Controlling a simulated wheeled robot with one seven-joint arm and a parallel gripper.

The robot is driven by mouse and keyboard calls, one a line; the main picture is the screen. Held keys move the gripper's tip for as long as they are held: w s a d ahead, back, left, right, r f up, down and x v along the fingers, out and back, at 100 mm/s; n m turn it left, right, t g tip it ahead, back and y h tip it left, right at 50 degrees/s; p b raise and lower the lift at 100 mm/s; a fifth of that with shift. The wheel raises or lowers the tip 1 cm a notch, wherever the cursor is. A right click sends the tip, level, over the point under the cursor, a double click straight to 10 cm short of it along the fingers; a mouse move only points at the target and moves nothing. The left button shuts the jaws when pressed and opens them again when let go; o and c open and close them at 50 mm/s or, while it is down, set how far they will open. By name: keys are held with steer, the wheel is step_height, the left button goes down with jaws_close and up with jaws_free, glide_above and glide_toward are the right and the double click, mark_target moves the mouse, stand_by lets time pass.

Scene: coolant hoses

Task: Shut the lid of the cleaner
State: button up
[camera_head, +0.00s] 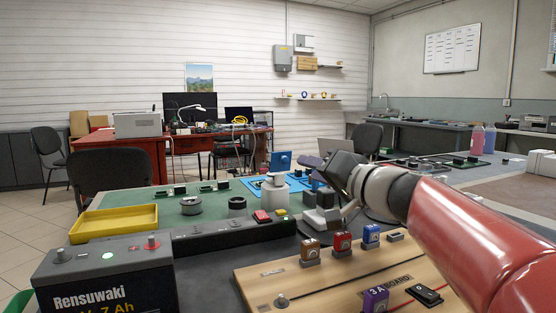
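My arm reaches in from the right, and its dark wrist and my gripper (343,212) are over the middle of the workbench. The fingers are small, dark and partly hidden by the wrist, so I cannot tell whether they are open or shut. A low grey and dark unit (318,216) stands on the bench just left of and behind my gripper; it may be the cleaner. My wrist covers part of it. I cannot clearly make out its lid or whether the gripper touches it.
A wooden board (260,277) with colored fuse blocks lies in front. A battery (105,280) stands at front left, beside a black strip (228,233) with buttons. A yellow tray (114,222) sits behind.

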mark_target(286, 160)
steer(key=p+x, duration=0.1)
steer(key=x, duration=0.7)
steer(key=shift+p, duration=0.3)
jaws_close()
